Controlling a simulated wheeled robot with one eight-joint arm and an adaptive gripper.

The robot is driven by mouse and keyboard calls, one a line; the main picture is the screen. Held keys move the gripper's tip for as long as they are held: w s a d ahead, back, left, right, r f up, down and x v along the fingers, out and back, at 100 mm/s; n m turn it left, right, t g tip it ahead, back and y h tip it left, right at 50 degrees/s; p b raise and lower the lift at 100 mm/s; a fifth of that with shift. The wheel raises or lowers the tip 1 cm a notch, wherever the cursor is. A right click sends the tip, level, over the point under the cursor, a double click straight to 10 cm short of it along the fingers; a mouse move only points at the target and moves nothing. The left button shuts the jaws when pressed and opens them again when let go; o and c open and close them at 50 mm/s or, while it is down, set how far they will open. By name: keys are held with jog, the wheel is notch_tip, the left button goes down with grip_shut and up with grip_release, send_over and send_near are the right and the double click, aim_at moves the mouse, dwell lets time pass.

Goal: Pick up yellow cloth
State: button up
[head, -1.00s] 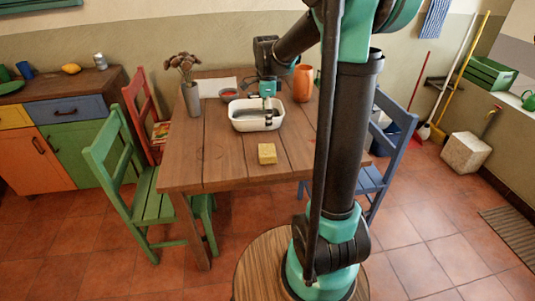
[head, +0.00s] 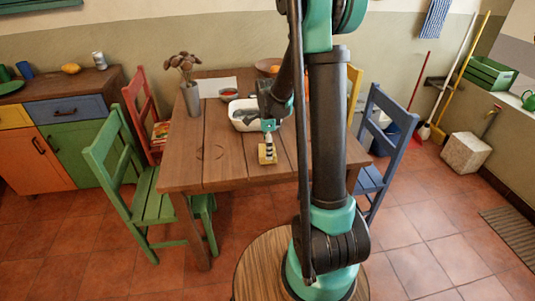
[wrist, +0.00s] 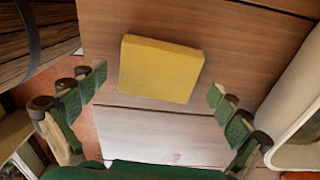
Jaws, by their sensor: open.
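The yellow cloth (wrist: 160,68) is a thick, folded-looking block lying flat on the wooden table, near its front edge. In the head view the cloth (head: 267,158) is partly covered by my gripper (head: 268,150). In the wrist view my gripper (wrist: 158,95) is open, with one green-padded finger to the left of the cloth and one to the right. Nothing is between the fingers' pads in their grip. The cloth lies just ahead of the fingertips in that picture, and I cannot tell the exact height above it.
A white basin (head: 239,125) stands behind the cloth; its rim shows at the right in the wrist view (wrist: 285,85). The table's front left is clear.

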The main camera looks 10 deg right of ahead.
jog(key=shift+f, duration=0.8)
jog(key=c, duration=0.9)
jog(key=shift+o, duration=0.2)
jog(key=shift+r, duration=0.1)
notch_tip(320, 180, up, 20)
